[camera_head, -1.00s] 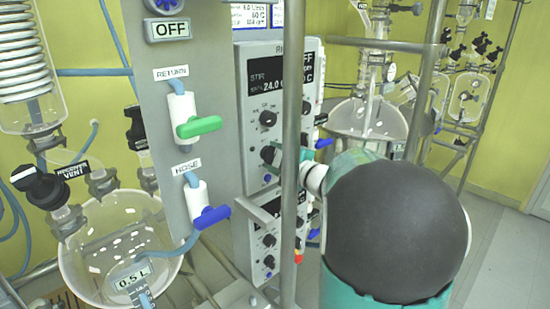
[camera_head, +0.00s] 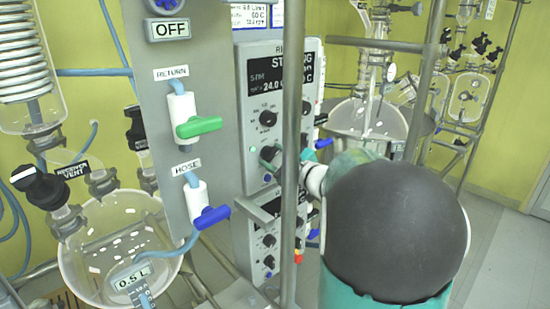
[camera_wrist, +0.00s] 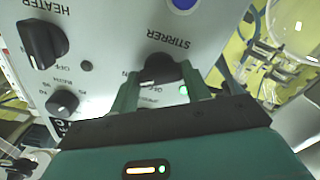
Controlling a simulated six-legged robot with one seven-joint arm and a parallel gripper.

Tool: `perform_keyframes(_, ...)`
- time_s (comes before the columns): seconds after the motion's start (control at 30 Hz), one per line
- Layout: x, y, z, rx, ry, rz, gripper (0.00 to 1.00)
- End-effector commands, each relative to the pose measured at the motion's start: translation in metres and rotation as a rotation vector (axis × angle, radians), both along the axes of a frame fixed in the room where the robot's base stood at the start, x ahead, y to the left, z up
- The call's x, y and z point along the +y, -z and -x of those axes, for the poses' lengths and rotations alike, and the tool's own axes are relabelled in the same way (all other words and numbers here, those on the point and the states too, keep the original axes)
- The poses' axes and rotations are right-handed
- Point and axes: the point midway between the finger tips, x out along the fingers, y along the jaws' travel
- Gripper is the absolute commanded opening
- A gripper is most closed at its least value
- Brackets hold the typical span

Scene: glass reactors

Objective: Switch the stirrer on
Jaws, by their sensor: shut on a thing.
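The controller box (camera_head: 256,100) has a dark display (camera_head: 264,72) whose top line starts with "ST"; a pole hides part of it. The black stirrer knob (camera_wrist: 160,68), labelled STIRRER, sits between the fingers of my gripper (camera_wrist: 160,80) in the wrist view. The fingers are shut on it. Beside the knob a small green light (camera_wrist: 183,90) is lit; it also shows in the head view (camera_head: 252,150).
A vertical metal pole (camera_head: 291,90) stands in front of the box. A grey panel with a green-handled return valve (camera_head: 198,126) and a blue-handled hose valve (camera_head: 210,216) is at left. In the wrist view, the HEATER knob (camera_wrist: 41,45) is left of the stirrer knob.

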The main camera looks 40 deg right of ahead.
Motion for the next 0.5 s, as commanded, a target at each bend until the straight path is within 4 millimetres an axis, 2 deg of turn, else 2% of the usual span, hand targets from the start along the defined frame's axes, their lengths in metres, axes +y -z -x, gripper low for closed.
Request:
perform_keyframes(0.37,-0.001,0.0011,0.0005,0.003,0.002,-0.009,0.24)
perform_keyframes(0.4,-0.001,0.0011,0.0005,0.003,0.002,-0.009,0.51)
perform_keyframes(0.5,-0.0008,0.0009,0.0004,0.003,0.002,-0.008,0.69)
